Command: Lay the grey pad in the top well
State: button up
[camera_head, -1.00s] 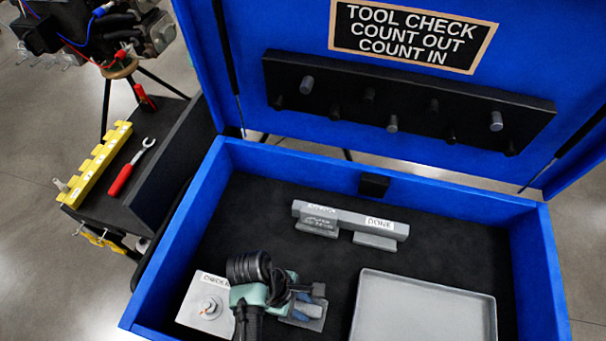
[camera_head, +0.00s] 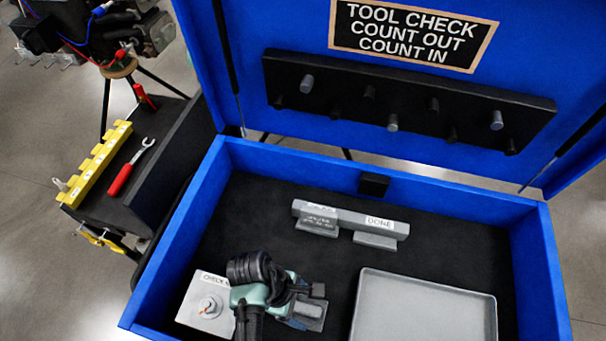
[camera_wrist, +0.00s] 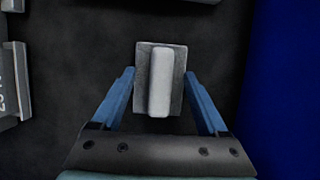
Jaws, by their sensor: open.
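A grey square pad with a lighter raised bar (camera_wrist: 160,82) lies on the dark floor of the blue case in the wrist view. My gripper (camera_wrist: 160,76) is open, with one blue finger on each side of the pad and a gap on both sides. In the head view the pad (camera_head: 309,311) shows partly beside my gripper (camera_head: 310,298), and my wrist hides some of it. I cannot tell which place is the top well.
A grey bar labelled DONE (camera_head: 350,219) with grey plates stands at the back of the case. A grey tray (camera_head: 424,308) lies at right, and a labelled grey block (camera_head: 205,305) at left. The blue case wall (camera_wrist: 285,90) rises right in the wrist view. Dark floor between is clear.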

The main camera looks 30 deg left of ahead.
jog(key=shift+r, duration=0.15)
jog(key=p+v, duration=0.6)
jog(key=p, duration=0.1)
jog(key=shift+a+r, duration=0.25)
jog(key=shift+r, duration=0.1)
dwell(0.4)
